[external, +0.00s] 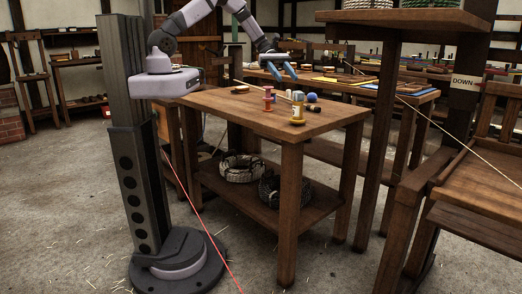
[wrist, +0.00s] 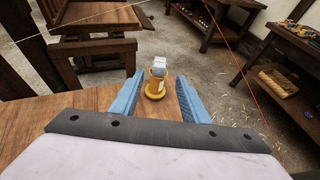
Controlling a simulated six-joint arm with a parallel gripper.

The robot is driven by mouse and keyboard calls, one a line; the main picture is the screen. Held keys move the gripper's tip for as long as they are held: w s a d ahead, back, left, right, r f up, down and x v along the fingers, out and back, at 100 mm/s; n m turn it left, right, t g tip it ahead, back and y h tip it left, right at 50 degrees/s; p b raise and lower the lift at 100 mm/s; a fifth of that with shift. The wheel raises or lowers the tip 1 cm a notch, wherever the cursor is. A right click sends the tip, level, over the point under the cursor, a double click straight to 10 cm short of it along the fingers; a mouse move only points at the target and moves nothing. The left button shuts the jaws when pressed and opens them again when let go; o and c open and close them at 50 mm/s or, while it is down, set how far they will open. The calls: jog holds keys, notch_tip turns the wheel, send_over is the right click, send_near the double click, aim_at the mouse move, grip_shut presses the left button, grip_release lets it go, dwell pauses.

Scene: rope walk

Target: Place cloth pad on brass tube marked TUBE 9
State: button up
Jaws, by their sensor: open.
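A small upright yellow item with a round yellow base (external: 297,121) stands near the front right of the wooden table. It has a pale label and a greyish top, and may be the brass tube; no lettering is readable. In the wrist view this yellow item (wrist: 156,85) stands beyond and between my fingertips. My gripper (external: 283,72) has blue fingers, open and empty, above the back of the table; its fingers (wrist: 157,88) are spread in the wrist view. I cannot identify the cloth pad for certain.
A red spool (external: 268,99), a blue ball (external: 312,98) and a small brown item (external: 240,89) are also on the table (external: 220,103). Rope coils (external: 242,167) lie on its lower shelf. A tall shelf (external: 400,20) stands at right. The tabletop's left front is clear.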

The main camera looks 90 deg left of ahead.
jog(key=shift+a+r, duration=0.1)
jog(key=shift+a, duration=0.05)
jog(key=s+d+f+m+g+y, duration=0.2)
jog(key=s+d+m+g+y, duration=0.35)
jog(key=s+d+m, duration=0.5)
jog(key=s+a+f+m+y, duration=0.1)
jog(key=s+a+m+y, duration=0.2)
jog(key=s+m+y, duration=0.4)
jog(key=s+m, duration=0.5)
jog(key=shift+s+a+f, duration=0.15)
jog(key=shift+a+f, duration=0.15)
jog(key=shift+a, duration=0.1)
jog(key=shift+t, duration=0.25)
